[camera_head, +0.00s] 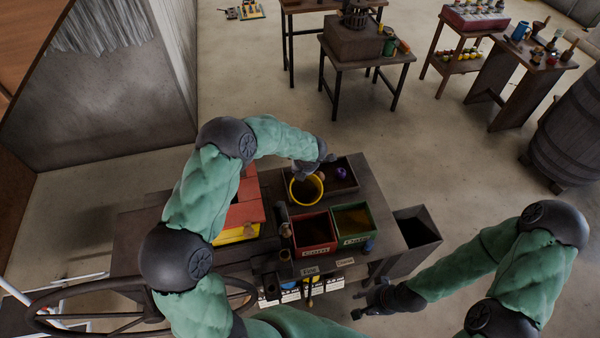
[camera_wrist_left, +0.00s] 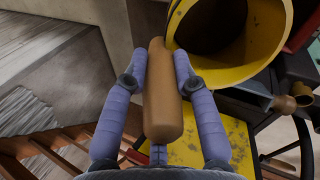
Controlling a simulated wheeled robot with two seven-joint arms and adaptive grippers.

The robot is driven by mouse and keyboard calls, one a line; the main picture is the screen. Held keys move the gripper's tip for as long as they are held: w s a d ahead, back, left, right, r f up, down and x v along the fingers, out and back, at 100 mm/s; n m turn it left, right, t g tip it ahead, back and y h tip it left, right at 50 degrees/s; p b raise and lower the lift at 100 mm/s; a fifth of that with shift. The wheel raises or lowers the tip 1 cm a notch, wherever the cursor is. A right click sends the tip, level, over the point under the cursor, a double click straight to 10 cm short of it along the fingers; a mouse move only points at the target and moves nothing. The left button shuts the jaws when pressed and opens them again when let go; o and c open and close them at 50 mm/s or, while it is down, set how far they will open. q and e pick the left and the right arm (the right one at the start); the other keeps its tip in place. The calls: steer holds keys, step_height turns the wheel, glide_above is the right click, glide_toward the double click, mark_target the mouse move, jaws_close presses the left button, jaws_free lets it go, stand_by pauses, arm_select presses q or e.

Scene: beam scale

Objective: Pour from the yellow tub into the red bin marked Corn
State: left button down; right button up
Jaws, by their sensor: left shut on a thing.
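The yellow tub (camera_head: 294,196) is above the table, at the back edge of the red bin, with dark contents showing in its mouth. My left gripper (camera_head: 312,172) is shut on its tan handle; the handle (camera_wrist_left: 163,95) and the yellow rim (camera_wrist_left: 256,68) show in the left wrist view, with the fingers (camera_wrist_left: 161,78) on both sides. The tub's exact tilt is unclear. The red bin marked Corn (camera_head: 314,248) stands just in front of the tub, with brown matter inside. My right gripper (camera_head: 369,299) is open and empty, low at the table's front right.
A green bin (camera_head: 356,239) stands beside the red bin on the right. Behind is a dark tray (camera_head: 345,186) with a purple thing (camera_head: 342,173). A grey hopper (camera_head: 418,229) is at the table's right. A red and yellow box (camera_head: 238,232) stands left of the bins.

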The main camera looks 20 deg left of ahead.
mark_target(302, 185)
arm_select(q)
steer(key=shift+s+d+f+t+y+b, duration=0.9)
steer(key=shift+s+d+t+y+b, duration=0.2)
steer(key=shift+b, duration=5.6)
steer(key=shift+s+d+f+t+y+b, duration=0.95)
steer(key=shift+s+t+b, duration=0.2)
steer(key=shift+b, duration=5.55)
steer(key=shift+r+p, duration=0.25)
steer(key=shift+p, duration=0.05)
steer(key=shift+s+a+f+p, duration=0.2)
steer(key=shift+s+a+p, duration=0.05)
steer(key=shift+a+p, duration=0.1)
steer(key=shift+s+d+r+t+y+b, duration=0.15)
steer(key=shift+s+d+t+y+b, duration=0.35)
steer(key=shift+s+d+t, duration=0.1)
steer(key=shift+s+d+r+t+y+b, duration=0.15)
steer(key=shift+s+d+t+y+b, duration=0.3)
steer(key=shift+d+b, duration=0.1)
